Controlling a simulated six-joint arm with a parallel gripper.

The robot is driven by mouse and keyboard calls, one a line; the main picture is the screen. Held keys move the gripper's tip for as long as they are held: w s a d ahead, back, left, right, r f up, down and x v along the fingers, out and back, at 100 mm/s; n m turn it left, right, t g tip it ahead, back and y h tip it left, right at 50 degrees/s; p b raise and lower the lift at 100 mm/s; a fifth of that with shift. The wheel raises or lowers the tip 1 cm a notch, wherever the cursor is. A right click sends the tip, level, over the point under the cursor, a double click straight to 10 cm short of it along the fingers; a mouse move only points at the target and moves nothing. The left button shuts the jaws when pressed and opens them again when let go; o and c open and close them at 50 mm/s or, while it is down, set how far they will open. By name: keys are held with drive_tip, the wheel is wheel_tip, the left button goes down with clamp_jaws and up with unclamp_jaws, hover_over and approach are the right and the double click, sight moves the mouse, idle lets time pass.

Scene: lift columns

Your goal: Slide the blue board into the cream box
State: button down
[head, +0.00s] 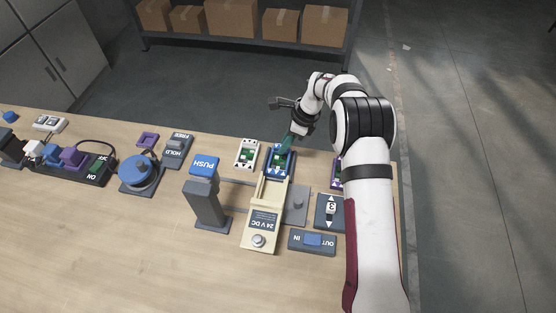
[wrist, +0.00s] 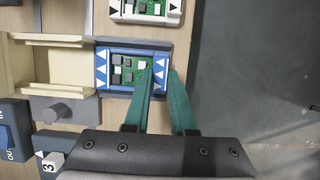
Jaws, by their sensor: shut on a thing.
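The blue board (head: 271,172) lies flat on the table at the far, open end of the cream box (head: 252,215). It has a blue frame, white arrows and a green circuit with dark and white parts. In the wrist view the blue board (wrist: 104,70) lines up with the open side of the cream box (wrist: 62,87), with its left edge close to the opening. My gripper (head: 284,149) has teal fingers. In the wrist view my gripper (wrist: 161,72) is shut on the board's right end, one finger each side of that edge. The fingers hide part of that end.
A white board (head: 246,154) lies beside the blue one, and a purple board (head: 337,173) lies partly behind my arm. A PUSH post (head: 205,195) stands left of the box. A grey block with a knob (head: 297,203) and an IN/OUT switch (head: 312,242) sit right of it.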

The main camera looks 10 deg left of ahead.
drive_tip(key=shift+s, duration=5.2)
drive_tip(key=c, duration=0.8)
unclamp_jaws()
wheel_tip(320, 180, up, 6)
